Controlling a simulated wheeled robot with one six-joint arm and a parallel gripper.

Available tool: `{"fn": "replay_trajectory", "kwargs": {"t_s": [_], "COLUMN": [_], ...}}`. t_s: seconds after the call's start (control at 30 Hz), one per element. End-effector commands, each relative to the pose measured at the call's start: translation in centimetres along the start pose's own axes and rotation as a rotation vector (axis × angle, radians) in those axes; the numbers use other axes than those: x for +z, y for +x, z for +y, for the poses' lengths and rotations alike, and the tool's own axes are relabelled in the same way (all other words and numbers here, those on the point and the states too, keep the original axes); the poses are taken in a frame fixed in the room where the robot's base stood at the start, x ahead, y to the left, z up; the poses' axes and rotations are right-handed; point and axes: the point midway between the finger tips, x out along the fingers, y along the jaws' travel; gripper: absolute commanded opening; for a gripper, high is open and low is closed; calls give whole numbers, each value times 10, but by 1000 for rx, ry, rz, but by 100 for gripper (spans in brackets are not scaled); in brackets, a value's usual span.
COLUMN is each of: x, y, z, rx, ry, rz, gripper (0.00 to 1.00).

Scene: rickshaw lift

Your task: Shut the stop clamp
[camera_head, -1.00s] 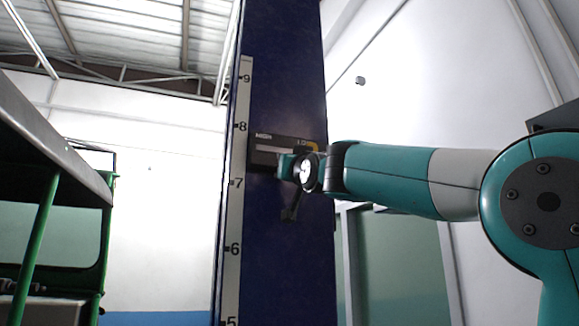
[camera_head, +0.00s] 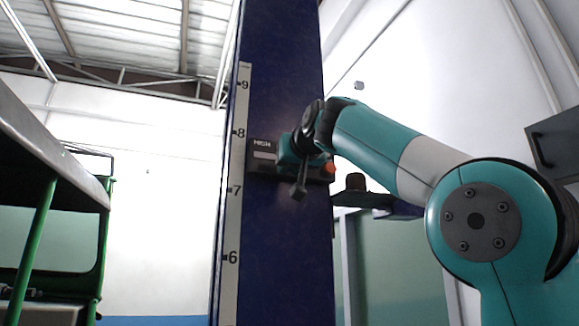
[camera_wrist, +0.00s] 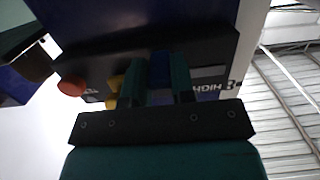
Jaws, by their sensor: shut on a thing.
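The stop clamp is a dark housing (camera_head: 262,158) on the blue post (camera_head: 285,60), with a HIGH label at its left end and a red-orange knob (camera_head: 330,168) at its right end. In the wrist view the clamp housing (camera_wrist: 212,45) appears upside down, with HIGH at the right. The red knob (camera_wrist: 72,88) and a yellow part (camera_wrist: 115,88) are at the left. My gripper (camera_head: 284,153) is at the middle of the clamp. Its teal fingers (camera_wrist: 160,62) are shut around a narrow blue piece there. My gripper hides the middle of the clamp in the head view.
A numbered scale (camera_head: 234,190) runs up the post's left edge. A green-framed vehicle with a pale roof (camera_head: 55,150) stands at the left. A dark bracket (camera_head: 362,198) is right of the post, behind my arm. A dark box (camera_head: 556,145) is on the far right wall.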

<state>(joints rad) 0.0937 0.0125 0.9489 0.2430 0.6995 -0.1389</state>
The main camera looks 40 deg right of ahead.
Motion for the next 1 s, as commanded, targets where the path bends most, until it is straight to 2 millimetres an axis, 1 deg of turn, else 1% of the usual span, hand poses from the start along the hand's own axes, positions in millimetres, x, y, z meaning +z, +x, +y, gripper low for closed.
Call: {"fn": "replay_trajectory", "kwargs": {"t_s": [0.3,0.33,0.37,0.4,0.43,0.67,0.77,0.87,0.97,1.0], "x": [-1,-1,-1,-1,-1,-1,0,1,2,1], "y": [0,0,0,0,0,0,-4,-16,-36,-46], "z": [0,0,0,0,0,0,-1,-1,-2,-2], "rx": [0,0,0,0,0,0,-1,-1,-5,-6], "ry": [0,0,0,0,0,0,0,1,1,2], "rz": [3,4,4,3,3,2,3,5,7,7], "gripper": [0,30,37,46,49,49,49,49,49,49]}}
